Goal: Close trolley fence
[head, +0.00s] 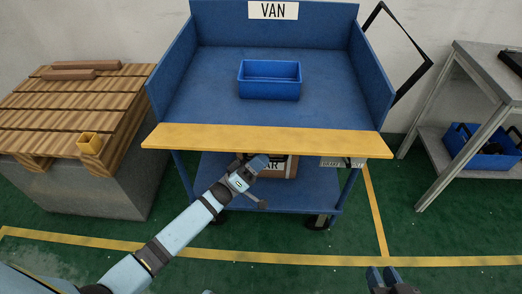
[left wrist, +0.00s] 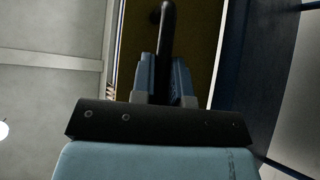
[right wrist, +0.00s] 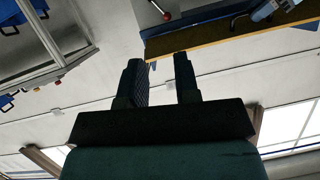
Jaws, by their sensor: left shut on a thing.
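The blue trolley (head: 200,98) stands ahead with a VAN sign on its back panel. Its yellow fence (head: 265,140) is a long board across the front edge of the top deck; I cannot tell its exact tilt. My left gripper (head: 260,162) is just below the fence. In the left wrist view its fingers (left wrist: 167,80) are shut on a dark rod-like handle (left wrist: 167,30), in front of a yellow-brown surface. My right gripper (head: 381,277) is low at the front right, away from the trolley. Its fingers (right wrist: 160,80) are apart and empty in the right wrist view.
A blue bin (head: 270,90) sits on the top deck. A cardboard box (head: 285,165) is on the lower shelf. A grey table (head: 480,60) stands right. Green floor in front is clear.

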